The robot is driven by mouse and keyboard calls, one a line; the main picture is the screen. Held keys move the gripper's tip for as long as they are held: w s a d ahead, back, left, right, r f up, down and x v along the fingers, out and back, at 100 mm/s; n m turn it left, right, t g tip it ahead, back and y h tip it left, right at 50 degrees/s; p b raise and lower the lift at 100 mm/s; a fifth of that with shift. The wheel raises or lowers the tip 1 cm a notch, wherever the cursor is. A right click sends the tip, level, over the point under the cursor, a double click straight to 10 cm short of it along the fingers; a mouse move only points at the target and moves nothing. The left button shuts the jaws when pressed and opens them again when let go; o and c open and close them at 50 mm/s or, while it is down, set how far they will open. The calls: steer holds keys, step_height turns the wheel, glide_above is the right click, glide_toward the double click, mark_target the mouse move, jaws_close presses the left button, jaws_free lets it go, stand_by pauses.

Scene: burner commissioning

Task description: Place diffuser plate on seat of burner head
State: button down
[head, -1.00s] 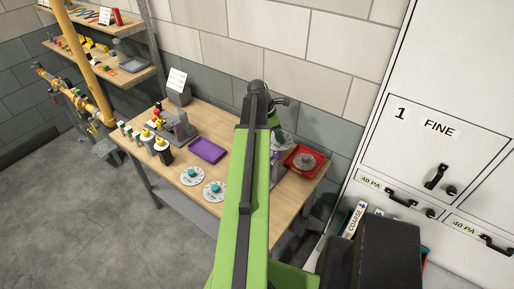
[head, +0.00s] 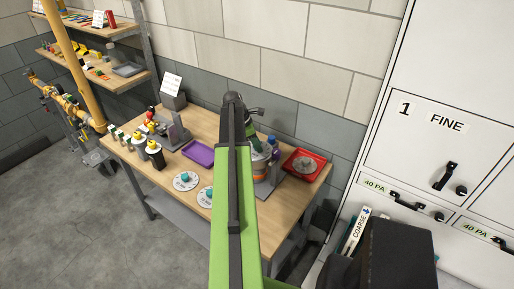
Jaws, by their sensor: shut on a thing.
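Two white discs with teal knobs lie flat on the workbench, a left disc (head: 185,181) and a right disc (head: 205,196) partly covered by my arm. A grey round plate with a knob (head: 305,163) sits in a red tray (head: 318,157) at the bench's right end. I cannot tell which of these is the diffuser plate. A small apparatus with an orange part (head: 271,169) stands left of the red tray, mostly behind my arm; it may be the burner head, but its seat cannot be made out.
The wooden bench (head: 228,110) also holds a purple tray (head: 198,152), several small bottles (head: 155,154) and a grey stand (head: 178,131). A white cabinet (head: 425,95) stands close on the right. Shelves and a yellow pipe (head: 73,60) are at the left.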

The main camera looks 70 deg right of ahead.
steer(key=c, duration=1)
jaws_free()
steer(key=shift+c, duration=0.2)
steer(key=shift+r+p, duration=0.4)
steer(key=shift+r, duration=0.1)
steer(key=p+v, duration=1)
steer(key=v, duration=0.1)
steer(key=shift+w, duration=0.15)
steer(key=shift+a, duration=0.1)
